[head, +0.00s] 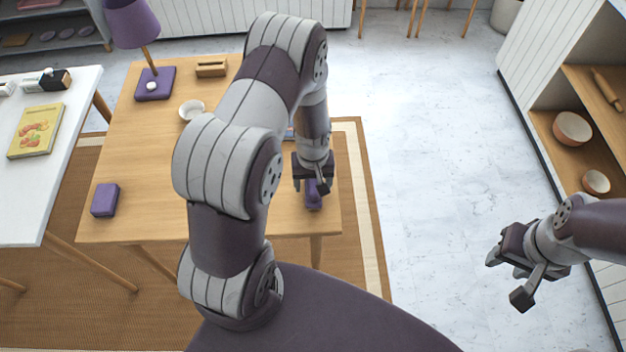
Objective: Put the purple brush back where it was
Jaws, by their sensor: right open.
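A purple object (314,200), which looks like the purple brush, is at the table's near right corner, directly under my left gripper (312,187). The gripper points down with its fingers around the upper part of the object. I cannot tell whether the fingers press on it or whether it touches the table. My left arm hides the middle of the table. My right gripper (505,278) is open and empty, over the floor at the right, away from the table.
The wooden table (145,120) holds a purple lamp (135,25), a wooden holder (211,68), a white bowl (192,109) and a purple block (105,200). A white table (60,180) with a yellow book (36,130) stands left. Shelves with bowls (573,128) stand right.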

